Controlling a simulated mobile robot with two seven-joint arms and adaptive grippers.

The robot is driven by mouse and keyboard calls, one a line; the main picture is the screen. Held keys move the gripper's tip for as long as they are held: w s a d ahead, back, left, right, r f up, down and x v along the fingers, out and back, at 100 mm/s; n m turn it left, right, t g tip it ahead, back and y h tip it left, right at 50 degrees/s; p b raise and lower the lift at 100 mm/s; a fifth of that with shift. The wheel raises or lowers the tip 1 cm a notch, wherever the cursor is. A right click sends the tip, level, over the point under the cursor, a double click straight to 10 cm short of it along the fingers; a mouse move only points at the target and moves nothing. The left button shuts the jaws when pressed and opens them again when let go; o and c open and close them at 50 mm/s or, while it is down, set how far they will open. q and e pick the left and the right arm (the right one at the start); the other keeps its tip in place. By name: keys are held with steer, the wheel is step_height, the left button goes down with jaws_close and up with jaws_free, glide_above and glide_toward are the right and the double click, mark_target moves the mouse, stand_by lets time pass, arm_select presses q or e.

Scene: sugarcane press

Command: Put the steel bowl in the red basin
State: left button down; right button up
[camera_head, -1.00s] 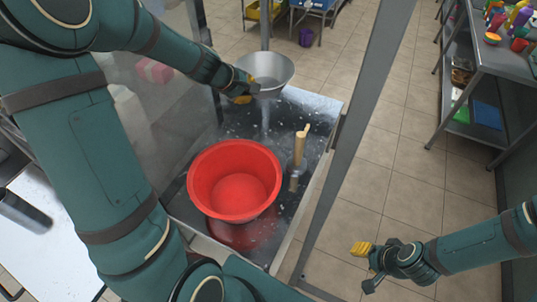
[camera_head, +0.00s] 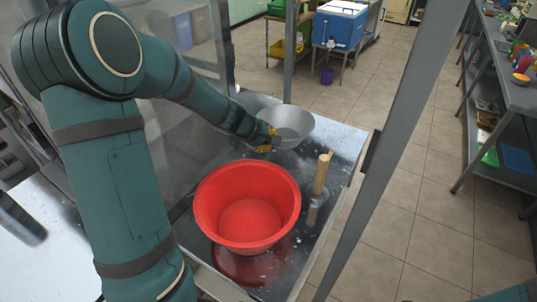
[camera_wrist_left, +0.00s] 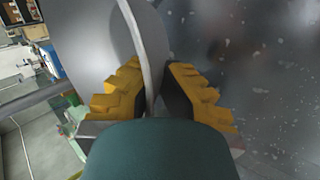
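The steel bowl (camera_head: 290,128) is a wide grey bowl behind the red basin and slightly right of it in the head view. My left gripper (camera_head: 268,142) has its yellow fingertips at the bowl's near left rim. In the left wrist view the bowl's wall (camera_wrist_left: 151,60) passes between the fingers of my left gripper (camera_wrist_left: 153,70), which are shut on it. How far the bowl is above the tabletop is hard to tell. The red basin (camera_head: 248,220) stands upright and empty on the near part of the machine's tabletop. My right gripper is out of view.
An upright wooden-topped post (camera_head: 320,178) stands on the tabletop right of the basin. Metal frame posts (camera_head: 395,140) rise at the right and back. A clear panel (camera_head: 165,110) is on the left. Tiled floor (camera_head: 425,210) and a shelf (camera_head: 500,90) lie beyond, right.

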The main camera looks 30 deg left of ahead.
arm_select(q)
steer(key=shift+f+b, duration=1)
steer(key=shift+f, duration=0.7)
steer(key=c, duration=1.1)
jaws_free()
steer(key=shift+f, duration=0.15)
steer(key=shift+c, duration=0.2)
